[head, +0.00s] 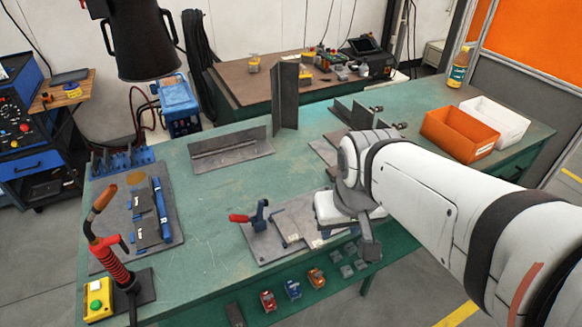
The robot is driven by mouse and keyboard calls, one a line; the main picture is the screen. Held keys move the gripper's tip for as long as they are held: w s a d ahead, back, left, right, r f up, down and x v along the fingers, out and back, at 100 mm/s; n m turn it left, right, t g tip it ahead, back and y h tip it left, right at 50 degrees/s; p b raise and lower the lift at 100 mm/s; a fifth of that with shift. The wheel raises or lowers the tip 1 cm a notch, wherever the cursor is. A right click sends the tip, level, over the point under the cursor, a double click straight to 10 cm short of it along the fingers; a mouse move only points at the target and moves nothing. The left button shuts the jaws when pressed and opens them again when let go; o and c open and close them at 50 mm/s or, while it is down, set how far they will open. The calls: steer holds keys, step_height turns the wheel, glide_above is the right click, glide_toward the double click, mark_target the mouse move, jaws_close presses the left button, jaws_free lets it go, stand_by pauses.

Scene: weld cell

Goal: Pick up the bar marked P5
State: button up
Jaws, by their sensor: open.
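No marking P5 can be read at this size. Several flat dark bars with small pale labels lie on a grey plate (112,262) at the left of the green table; one dark bar (147,234) rests beside a blue strip. More dark flat pieces with white labels, such as one labelled piece (291,231), lie on a grey fixture plate (262,254) at the table's front middle. My gripper (369,243) is open, at the right end of this fixture plate. My wrist and arm hide part of the plate there, and the fingertips show only in part.
A red-handled clamp (258,216) stands on the fixture plate. A welding torch (112,262) stands at front left. Grey angle pieces (231,150) stand at the back middle. An orange bin (459,134) and a white bin (494,122) are at right.

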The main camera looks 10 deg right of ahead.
steer(key=shift+o, duration=0.7)
steer(key=shift+w+f, duration=0.1)
steer(key=shift+w, duration=0.1)
steer(key=o, duration=0.5)
steer(key=shift+n+g, duration=0.7)
steer(key=shift+n, duration=0.1)
steer(key=w+f, duration=0.1)
steer(key=w, duration=0.1)
steer(key=w+f, duration=0.2)
steer(key=w, duration=0.1)
steer(key=w+f, duration=0.2)
steer(key=shift+w+a, duration=0.1)
steer(key=shift+w, duration=0.25)
steer(key=n+g, duration=0.1)
steer(key=n, duration=0.1)
glide_above(313, 237)
step_height(313, 237, down, 10)
steer(key=shift+b, duration=0.3)
steer(key=shift+f, duration=3.9)
